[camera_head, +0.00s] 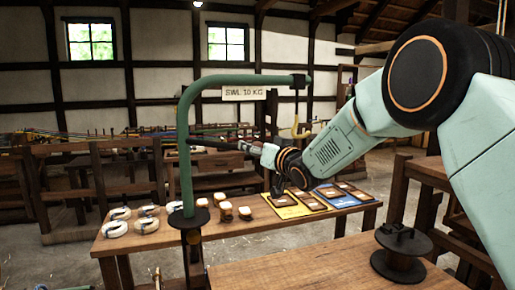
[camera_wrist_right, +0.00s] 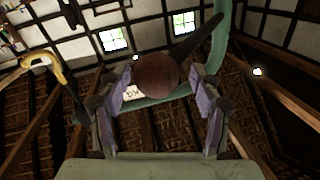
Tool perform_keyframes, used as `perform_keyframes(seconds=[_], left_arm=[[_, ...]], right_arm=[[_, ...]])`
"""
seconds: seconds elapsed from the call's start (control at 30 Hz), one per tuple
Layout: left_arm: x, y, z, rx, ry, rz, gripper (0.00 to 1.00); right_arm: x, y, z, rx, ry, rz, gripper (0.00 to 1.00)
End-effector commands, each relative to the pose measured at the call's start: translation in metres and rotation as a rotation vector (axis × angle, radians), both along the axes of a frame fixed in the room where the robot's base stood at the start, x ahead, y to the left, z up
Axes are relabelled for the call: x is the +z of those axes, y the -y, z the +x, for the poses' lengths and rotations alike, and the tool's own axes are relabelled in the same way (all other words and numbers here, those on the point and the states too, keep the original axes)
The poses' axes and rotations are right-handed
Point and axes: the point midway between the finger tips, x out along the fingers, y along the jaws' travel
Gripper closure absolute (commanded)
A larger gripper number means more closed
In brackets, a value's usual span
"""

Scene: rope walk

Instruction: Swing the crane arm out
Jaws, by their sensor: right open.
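The green crane arm (camera_head: 230,79) rises from a post (camera_head: 187,165) and reaches to the right in the head view. It bears a sign reading "SWL 10 KG" (camera_head: 244,93) and a yellow hook (camera_head: 301,128) hangs at its end. A dark handle bar (camera_head: 207,144) juts from the post toward my right gripper (camera_head: 240,147). In the right wrist view the handle's round brown knob (camera_wrist_right: 157,75) shows between the open fingers of the right gripper (camera_wrist_right: 158,95). I cannot tell whether they touch it. The crane arm (camera_wrist_right: 165,97) and hook (camera_wrist_right: 42,70) show behind. My left gripper is out of view.
A dark spool (camera_head: 398,260) stands on the nearer table (camera_head: 300,272). Wooden racks stand behind.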

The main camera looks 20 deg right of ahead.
Motion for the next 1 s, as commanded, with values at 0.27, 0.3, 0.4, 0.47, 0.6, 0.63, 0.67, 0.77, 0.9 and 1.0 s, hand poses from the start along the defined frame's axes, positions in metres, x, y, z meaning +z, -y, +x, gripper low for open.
perform_keyframes(seconds=[0.27,0.3,0.4,0.47,0.6,0.63,0.67,0.77,0.9,1.0], left_arm=[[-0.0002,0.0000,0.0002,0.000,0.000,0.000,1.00],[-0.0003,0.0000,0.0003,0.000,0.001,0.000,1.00],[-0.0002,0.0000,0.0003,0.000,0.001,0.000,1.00],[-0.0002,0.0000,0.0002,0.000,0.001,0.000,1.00],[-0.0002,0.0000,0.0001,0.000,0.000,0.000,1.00],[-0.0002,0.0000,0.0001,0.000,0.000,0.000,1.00],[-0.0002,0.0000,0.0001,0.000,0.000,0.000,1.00],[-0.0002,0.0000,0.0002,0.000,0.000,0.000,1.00],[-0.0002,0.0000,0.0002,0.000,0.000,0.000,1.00],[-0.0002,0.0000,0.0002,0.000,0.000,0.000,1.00]], right_arm=[[-0.0013,0.0002,0.0003,-0.001,-0.002,0.000,0.44],[-0.0013,0.0003,0.0003,-0.001,-0.002,0.000,0.48],[-0.0013,0.0006,0.0003,-0.002,-0.003,0.000,0.56],[-0.0013,0.0009,0.0002,-0.002,-0.003,0.001,0.61],[-0.0007,0.0013,0.0003,-0.002,-0.001,0.002,0.73],[-0.0005,0.0013,0.0003,-0.002,-0.001,0.002,0.76],[-0.0001,0.0013,0.0003,-0.002,0.000,0.002,0.78],[0.0001,0.0015,0.0004,-0.003,0.000,0.002,0.87],[0.0007,0.0023,0.0005,-0.004,0.001,0.004,0.98],[0.0010,0.0025,0.0006,-0.005,0.002,0.005,1.00]])
